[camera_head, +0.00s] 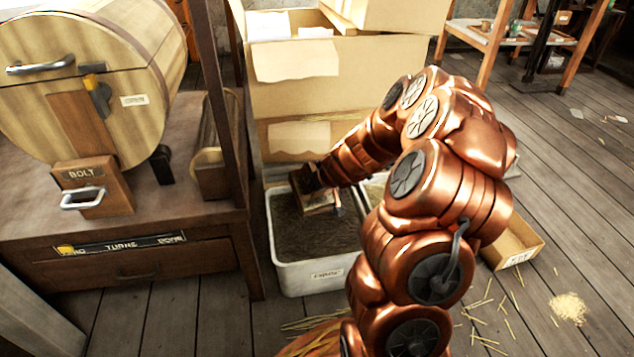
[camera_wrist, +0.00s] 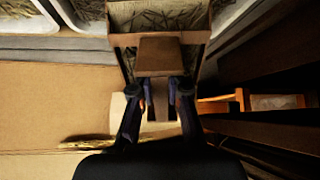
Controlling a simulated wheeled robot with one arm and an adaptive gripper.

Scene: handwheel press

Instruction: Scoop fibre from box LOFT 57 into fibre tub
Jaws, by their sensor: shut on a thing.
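My gripper (camera_wrist: 158,92) is shut on a brown wooden scoop (camera_wrist: 160,40), seen in the wrist view with its tray pointing away from the fingers. Straw-like strands show in or just beyond the tray; I cannot tell which. In the head view the scoop (camera_head: 320,207) is above the far part of a white tub (camera_head: 306,283) filled with dark brown fibre. The tub's front label is too small to read. Cardboard boxes (camera_head: 345,78) are stacked behind the tub, with pale labels I cannot read, so I cannot tell which is LOFT 57.
A second pale tub (camera_head: 376,190) is mostly hidden behind my arm. A wooden cabinet (camera_head: 200,262) with a barrel stands close on the left. A low open carton (camera_head: 520,243) and loose straw lie on the right.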

